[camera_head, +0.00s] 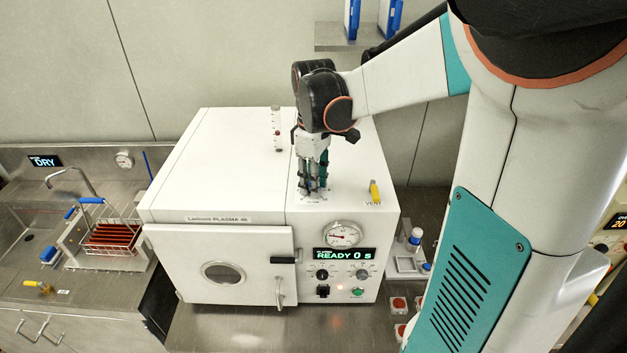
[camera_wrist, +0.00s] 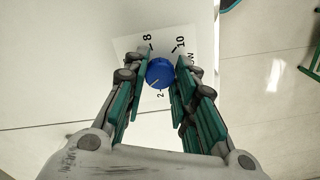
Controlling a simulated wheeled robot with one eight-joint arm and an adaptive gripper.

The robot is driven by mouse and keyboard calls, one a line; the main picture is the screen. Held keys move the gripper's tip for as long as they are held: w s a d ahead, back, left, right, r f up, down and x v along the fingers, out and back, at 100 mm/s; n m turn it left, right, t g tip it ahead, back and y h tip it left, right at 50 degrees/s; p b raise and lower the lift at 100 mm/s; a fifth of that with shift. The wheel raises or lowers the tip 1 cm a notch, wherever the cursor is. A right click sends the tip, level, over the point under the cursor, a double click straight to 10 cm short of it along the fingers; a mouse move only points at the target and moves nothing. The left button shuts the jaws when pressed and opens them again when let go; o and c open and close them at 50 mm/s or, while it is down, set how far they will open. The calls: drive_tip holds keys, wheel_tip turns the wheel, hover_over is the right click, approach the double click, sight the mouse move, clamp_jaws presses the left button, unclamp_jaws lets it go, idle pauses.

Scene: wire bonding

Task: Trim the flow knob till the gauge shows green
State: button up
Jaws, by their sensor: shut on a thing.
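The flow knob (camera_wrist: 159,73) is a round blue knob with a pale pointer line, on a white dial plate (camera_wrist: 130,47) marked with numbers such as 2, 8 and 10. My gripper (camera_wrist: 160,66) has its teal-padded fingers on either side of the knob, shut on it. In the head view my gripper (camera_head: 313,188) points straight down at the top of the white plasma machine (camera_head: 225,160), and its fingers hide the knob. A round gauge (camera_head: 342,235) with a needle is on the machine's front; its coloured bands are too small to read surely.
A clear flow tube (camera_head: 276,130) with a red float stands on the machine top. A yellow vent lever (camera_head: 375,192) is to the right of my gripper. The display (camera_head: 344,254) reads READY 0 s. A rack with reddish plates (camera_head: 108,238) stands by the sink at left.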

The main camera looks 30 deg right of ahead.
drive_tip(key=o, duration=1.1)
drive_tip(key=shift+c, duration=0.2)
drive_tip(key=shift+r, duration=0.1)
wheel_tip(320, 180, up, 12)
